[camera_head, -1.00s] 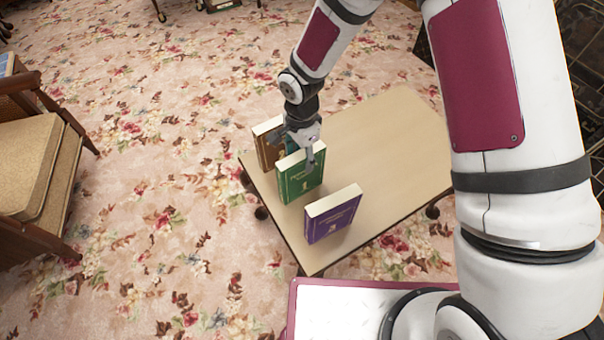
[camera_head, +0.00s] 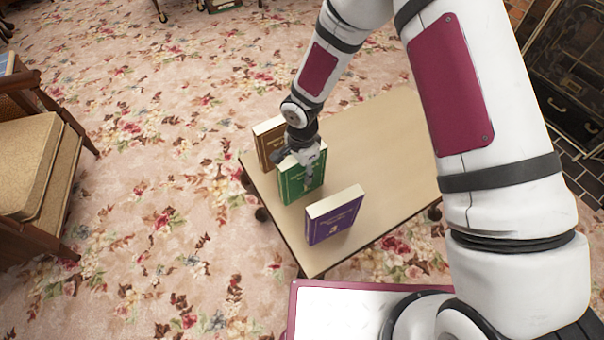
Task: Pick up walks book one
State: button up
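Three books stand upright on a low wooden table. The green book (camera_head: 293,190) is in the middle, with pale marks on its cover, the lowest looking like a 1. The brown book (camera_head: 266,148) is behind it, and the purple book (camera_head: 333,222), marked 3, is nearer me. My gripper (camera_head: 299,168) is low over the top edge of the green book. Its fingers look spread, one in front of the cover and one toward the back. It hides part of the green book's top. Contact with the book cannot be made out.
The table (camera_head: 385,150) is bare to the right of the books. A wooden armchair (camera_head: 35,165) with tan cushions stands at the left on the floral carpet (camera_head: 170,110). A dark fireplace front (camera_head: 565,90) is at the upper right.

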grip_shut()
notch_tip(320, 180, up, 10)
jog(key=shift+r+p, duration=0.25)
jog(key=shift+p, duration=0.7)
notch_tip(320, 180, up, 14)
jog(key=p, duration=0.6)
jog(key=w+d+f+n+b, duration=0.25)
jog(key=d+n, duration=0.25)
jog(key=d, duration=0.6)
jog(key=w+d+f+n+b, duration=0.1)
jog(key=w+d+n+b, duration=0.3)
jog(key=d, duration=0.7)
jog(key=s+r+n+p, duration=0.1)
jog(key=s+r+p, duration=0.8)
jog(key=p, duration=0.4)
jog(key=shift+s+d+r, duration=0.15)
jog(key=shift+s+r, duration=0.1)
jog(key=shift+s, duration=0.55)
